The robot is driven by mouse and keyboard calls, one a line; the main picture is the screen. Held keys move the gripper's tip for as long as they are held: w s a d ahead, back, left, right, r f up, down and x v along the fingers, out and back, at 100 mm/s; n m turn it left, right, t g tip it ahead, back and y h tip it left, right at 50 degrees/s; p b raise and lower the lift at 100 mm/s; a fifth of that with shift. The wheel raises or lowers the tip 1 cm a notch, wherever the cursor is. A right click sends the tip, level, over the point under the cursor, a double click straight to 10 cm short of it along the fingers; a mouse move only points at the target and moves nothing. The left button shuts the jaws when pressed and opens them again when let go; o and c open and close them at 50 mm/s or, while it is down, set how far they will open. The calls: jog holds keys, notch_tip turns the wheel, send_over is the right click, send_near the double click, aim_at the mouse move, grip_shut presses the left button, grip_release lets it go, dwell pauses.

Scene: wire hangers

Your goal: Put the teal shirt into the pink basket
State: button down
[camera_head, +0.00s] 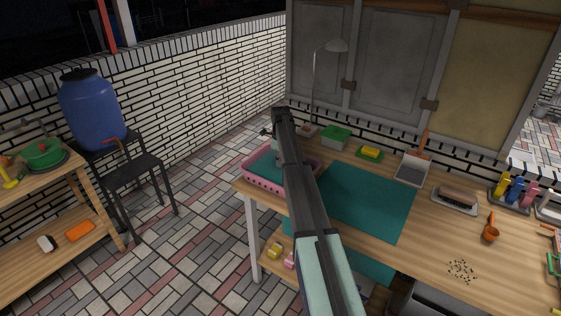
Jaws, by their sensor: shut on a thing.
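The teal shirt (366,203) is a wide flat sheet of cloth on the wooden table, right of my arm. Teal cloth also hangs below the table's front edge, and some lies inside the pink basket. The pink basket (262,182) stands at the table's left end, partly hidden by my arm. My arm reaches up the picture, and its far end is at the basket's back right. Only a small part of my gripper (275,142) shows there, shut on the teal shirt. The fingertips and the grasp point are hidden behind my arm.
A lamp (315,85), a green box (335,137), a yellow sponge on a green mat (371,153) and a dustpan (411,169) stand along the table's back. Bottles (515,190) and an orange scoop (491,232) are at right. Open floor lies left of the table.

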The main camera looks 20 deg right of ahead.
jog(key=shift+f, duration=0.6)
jog(key=c, duration=1.2)
grip_release()
notch_tip(320, 180, up, 13)
jog(key=b, duration=0.2)
jog(key=shift+r+b, duration=0.15)
jog(key=shift+b, duration=0.15)
